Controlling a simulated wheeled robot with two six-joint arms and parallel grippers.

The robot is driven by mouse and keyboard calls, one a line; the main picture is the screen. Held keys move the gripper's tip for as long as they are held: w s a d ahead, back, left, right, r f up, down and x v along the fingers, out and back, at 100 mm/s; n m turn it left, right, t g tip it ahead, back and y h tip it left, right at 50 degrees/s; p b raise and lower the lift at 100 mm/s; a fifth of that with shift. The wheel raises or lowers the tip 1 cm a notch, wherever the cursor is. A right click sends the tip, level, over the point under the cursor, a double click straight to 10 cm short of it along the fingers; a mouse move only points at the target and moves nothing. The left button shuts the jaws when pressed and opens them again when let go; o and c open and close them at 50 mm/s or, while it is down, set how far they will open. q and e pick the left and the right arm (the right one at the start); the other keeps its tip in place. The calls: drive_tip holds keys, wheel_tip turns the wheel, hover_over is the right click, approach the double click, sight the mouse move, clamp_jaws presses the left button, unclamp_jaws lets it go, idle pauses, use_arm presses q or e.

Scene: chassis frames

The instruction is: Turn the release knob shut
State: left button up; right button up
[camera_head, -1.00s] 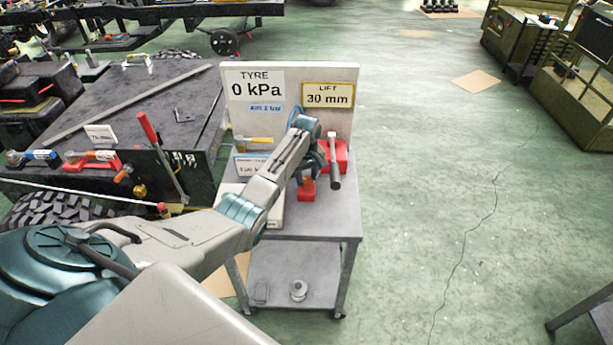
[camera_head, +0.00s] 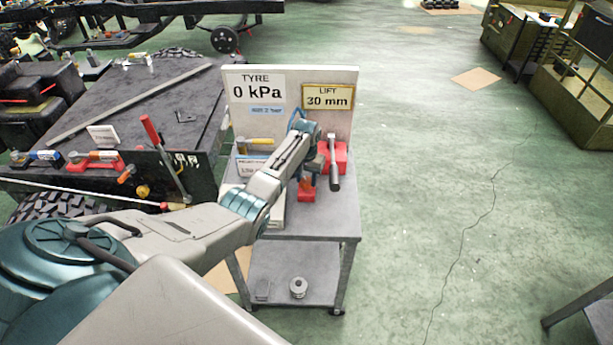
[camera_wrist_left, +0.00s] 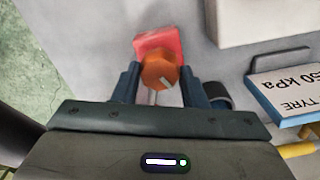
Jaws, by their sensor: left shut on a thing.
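The orange release knob (camera_wrist_left: 159,69) sits on a red block (camera_wrist_left: 160,43) in the left wrist view, with a pale mark on its face. My left gripper (camera_wrist_left: 160,75) has one dark finger on each side of the knob and is shut on it. The wrist hides part of the fingers there. My right gripper is in neither view.
A grey cart (camera_head: 335,222) carries a back panel (camera_head: 290,122) reading TYRE 0 kPa and LIFT 30 mm. A red unit with a dark lever (camera_head: 334,168) stands close right of the gripper. A yellow-handled tool lies left. Open green floor (camera_head: 430,200) is at the right.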

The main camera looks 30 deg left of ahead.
sight(307, 180)
use_arm(q)
drive_tip(key=m, duration=0.5)
drive_tip(key=shift+p, duration=0.3)
idle(0.4)
drive_tip(key=o, duration=1)
drive_tip(key=shift+c, duration=0.2)
drive_tip(key=shift+r, duration=0.15)
wheel_tip(307, 180, up, 11)
drive_tip(key=b, duration=0.2)
drive_tip(key=shift+f+b, duration=0.2)
drive_tip(key=shift+b, duration=0.2)
